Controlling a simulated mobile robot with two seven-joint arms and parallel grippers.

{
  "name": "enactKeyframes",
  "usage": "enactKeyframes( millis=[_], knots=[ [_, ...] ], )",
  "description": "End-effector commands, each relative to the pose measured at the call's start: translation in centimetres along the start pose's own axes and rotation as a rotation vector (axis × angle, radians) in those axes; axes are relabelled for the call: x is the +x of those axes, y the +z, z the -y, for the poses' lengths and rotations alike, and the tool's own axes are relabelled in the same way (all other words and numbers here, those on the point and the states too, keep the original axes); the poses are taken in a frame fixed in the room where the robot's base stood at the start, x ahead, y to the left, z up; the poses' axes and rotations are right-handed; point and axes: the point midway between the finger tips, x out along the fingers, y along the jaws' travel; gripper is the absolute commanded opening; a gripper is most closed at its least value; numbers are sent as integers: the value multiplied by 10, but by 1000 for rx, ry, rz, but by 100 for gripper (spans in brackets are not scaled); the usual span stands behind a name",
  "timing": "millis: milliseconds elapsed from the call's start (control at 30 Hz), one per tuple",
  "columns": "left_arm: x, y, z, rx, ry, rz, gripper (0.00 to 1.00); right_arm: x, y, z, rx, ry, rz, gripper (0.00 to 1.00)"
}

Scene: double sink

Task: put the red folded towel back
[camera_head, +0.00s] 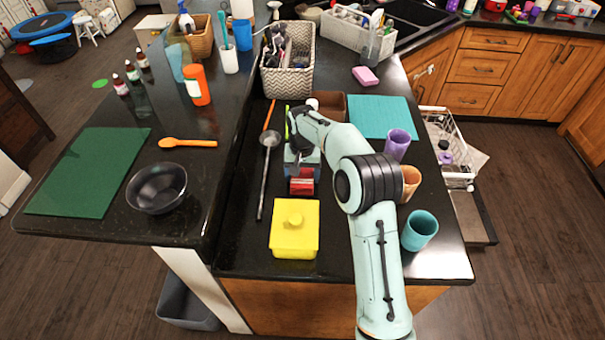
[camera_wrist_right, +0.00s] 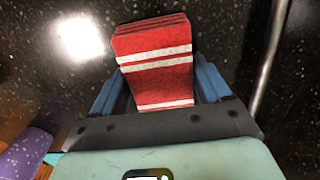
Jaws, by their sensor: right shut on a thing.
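The red folded towel (camera_wrist_right: 155,65) has white stripes and shows large in the right wrist view, between the two blue fingers of my right gripper (camera_wrist_right: 155,88). In the head view the towel (camera_head: 301,186) is a small red patch at the end of my right gripper (camera_head: 302,168), over the dark counter behind the yellow box. The gripper is shut on the towel. Part of the towel is hidden by the gripper body. I cannot tell whether the towel touches the counter. My left gripper is not in view.
A yellow lidded box (camera_head: 294,240) stands just in front of the towel. A ladle (camera_head: 267,170) lies to its left. A purple cup (camera_head: 397,144), an orange cup (camera_head: 411,181) and a teal cup (camera_head: 419,231) line the right side. A woven basket (camera_head: 288,75) stands behind.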

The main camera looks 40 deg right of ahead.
Motion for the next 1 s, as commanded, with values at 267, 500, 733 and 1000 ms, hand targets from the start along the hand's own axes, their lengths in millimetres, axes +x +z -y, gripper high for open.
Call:
enactKeyframes(
  millis=[267,500,733,1000],
  knots=[
    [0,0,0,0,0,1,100,2,0,0,0,1,1,100],
    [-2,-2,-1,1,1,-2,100,-12,-1,0,0,-1,-2,100],
    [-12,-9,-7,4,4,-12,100,-62,-2,1,0,-2,-5,100],
    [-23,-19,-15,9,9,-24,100,-110,-1,0,0,-1,-3,100]
  ],
)
